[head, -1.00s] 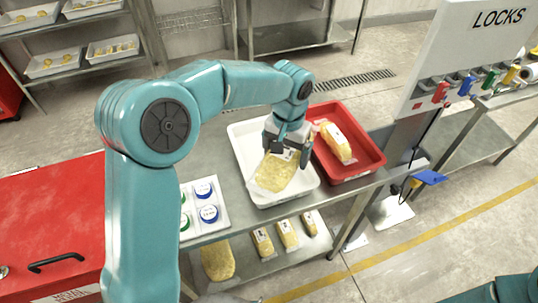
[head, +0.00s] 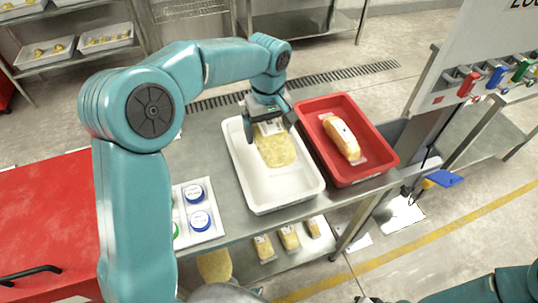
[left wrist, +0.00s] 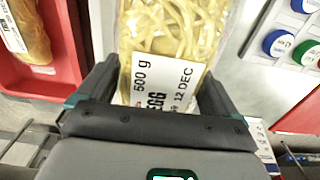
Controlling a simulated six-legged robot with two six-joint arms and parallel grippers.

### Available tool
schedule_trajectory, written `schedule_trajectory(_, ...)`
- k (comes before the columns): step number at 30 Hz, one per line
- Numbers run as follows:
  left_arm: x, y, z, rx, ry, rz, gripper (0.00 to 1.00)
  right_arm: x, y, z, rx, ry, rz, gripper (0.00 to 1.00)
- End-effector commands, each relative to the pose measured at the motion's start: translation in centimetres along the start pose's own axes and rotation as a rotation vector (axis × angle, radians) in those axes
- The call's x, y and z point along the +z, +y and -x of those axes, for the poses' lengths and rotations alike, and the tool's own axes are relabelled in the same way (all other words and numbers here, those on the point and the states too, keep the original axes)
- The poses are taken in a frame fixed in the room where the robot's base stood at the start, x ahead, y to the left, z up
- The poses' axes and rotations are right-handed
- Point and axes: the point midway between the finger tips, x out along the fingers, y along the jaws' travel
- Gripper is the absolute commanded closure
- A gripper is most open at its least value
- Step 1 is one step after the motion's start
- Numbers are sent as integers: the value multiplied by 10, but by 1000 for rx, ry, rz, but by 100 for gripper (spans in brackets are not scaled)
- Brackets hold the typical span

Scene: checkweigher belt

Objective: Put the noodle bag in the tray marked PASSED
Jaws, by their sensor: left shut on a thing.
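The noodle bag (head: 276,150) is a clear pack of yellow noodles with a white label. My left gripper (head: 270,127) is shut on its labelled end. The bag is over the back half of the white tray (head: 272,203); I cannot tell whether it touches the tray floor. In the left wrist view the bag (left wrist: 172,38) lies between the fingers, its label reading 500 g, EGG and 12 DEC. A red tray (head: 375,174) stands to the right and holds another yellow pack (head: 342,139). No PASSED marking is readable. My right gripper does not show.
A white board with blue and green round pieces (head: 198,209) lies left of the white tray on the metal table (head: 205,150). A post with coloured locks (head: 468,84) stands at the right. Several yellow packs (head: 289,237) lie on the lower shelf.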

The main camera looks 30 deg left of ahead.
Motion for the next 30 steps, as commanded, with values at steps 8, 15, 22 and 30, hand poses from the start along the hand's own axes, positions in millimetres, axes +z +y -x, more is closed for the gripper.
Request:
schedule_trajectory(8, -1, 2, -55, 0, 0, -2, 60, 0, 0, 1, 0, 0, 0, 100)
schedule_trajectory(15, -2, 3, -84, -1, -2, -2, 60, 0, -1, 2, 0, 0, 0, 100)
schedule_trajectory(22, -4, 3, -104, 2, 1, -1, 60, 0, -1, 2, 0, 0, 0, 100)
schedule_trajectory(30, -4, 4, -107, 3, 2, -2, 60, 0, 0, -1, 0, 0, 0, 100)
